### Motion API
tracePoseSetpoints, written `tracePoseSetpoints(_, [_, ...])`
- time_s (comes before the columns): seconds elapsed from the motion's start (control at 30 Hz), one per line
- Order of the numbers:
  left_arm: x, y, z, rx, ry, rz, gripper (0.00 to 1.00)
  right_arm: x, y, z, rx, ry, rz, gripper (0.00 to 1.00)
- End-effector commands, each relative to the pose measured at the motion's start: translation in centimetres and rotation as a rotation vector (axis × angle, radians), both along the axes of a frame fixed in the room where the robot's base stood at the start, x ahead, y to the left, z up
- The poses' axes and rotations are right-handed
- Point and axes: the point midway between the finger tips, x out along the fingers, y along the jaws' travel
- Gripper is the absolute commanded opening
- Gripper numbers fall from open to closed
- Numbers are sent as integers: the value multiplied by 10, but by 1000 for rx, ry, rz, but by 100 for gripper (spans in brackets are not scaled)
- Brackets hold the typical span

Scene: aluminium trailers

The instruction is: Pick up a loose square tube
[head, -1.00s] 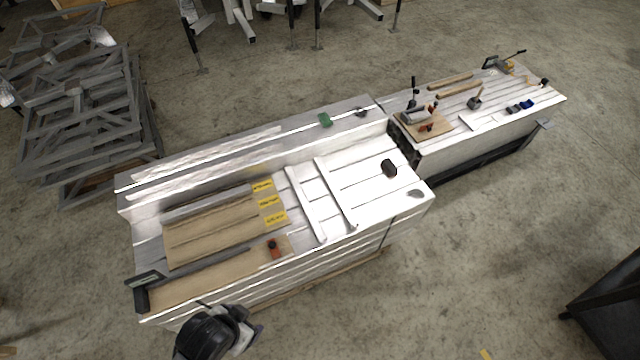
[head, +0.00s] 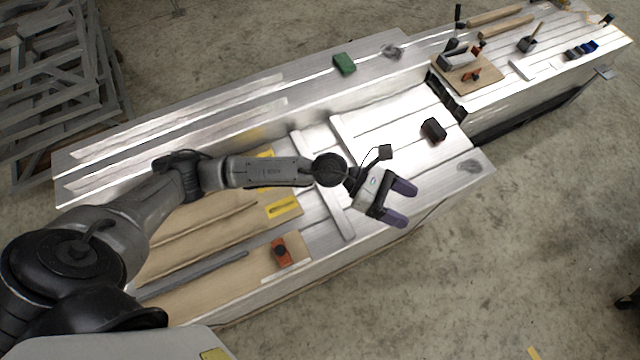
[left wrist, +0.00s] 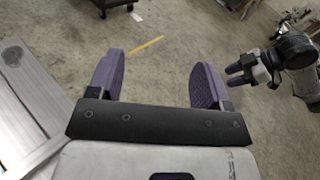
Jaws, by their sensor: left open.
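Two pale, straight bars that look like square tubes lie across the bright metal bench top.
A black block (head: 433,129) and a green block (head: 344,64) rest on the bench (head: 385,230). Brown boards (head: 195,215) and an orange tool (head: 281,252) lie at its left. A second bench (head: 540,85) with tools adjoins at upper right. Open floor (head: 500,270) lies in front.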

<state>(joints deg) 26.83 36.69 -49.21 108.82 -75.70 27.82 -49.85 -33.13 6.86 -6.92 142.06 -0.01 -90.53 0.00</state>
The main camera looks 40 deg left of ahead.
Motion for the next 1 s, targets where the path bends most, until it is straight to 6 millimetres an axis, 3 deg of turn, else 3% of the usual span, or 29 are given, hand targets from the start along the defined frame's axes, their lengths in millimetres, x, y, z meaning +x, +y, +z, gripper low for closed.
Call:
tracePoseSetpoints(0.03, [7,15,-55,175,-91,-81,72,0,-1,-39,-4,1,2,43])
tracePoseSetpoints(0.1, [14,41,-102,409,-189,-196,72,-1,-3,-61,-8,2,3,43])
tracePoseSetpoints(0.2, [27,91,-157,717,-277,-342,72,-1,-4,-90,-10,3,4,43])
tracePoseSetpoints(0.3, [41,146,-193,978,-309,-461,72,-1,-3,-113,-10,3,3,43])
tracePoseSetpoints(0.5, [57,235,-221,1325,-279,-617,72,-1,-2,-141,-4,3,1,43])
tracePoseSetpoints(0.6, [61,261,-224,1416,-254,-657,72,-1,-1,-148,-1,3,-1,43])
tracePoseSetpoints(0.73, [62,276,-235,1468,-232,-683,72,-1,0,-154,2,2,-3,43])
tracePoseSetpoints(1.0, [61,278,-280,1475,-228,-688,72,-1,1,-165,5,2,-4,43])
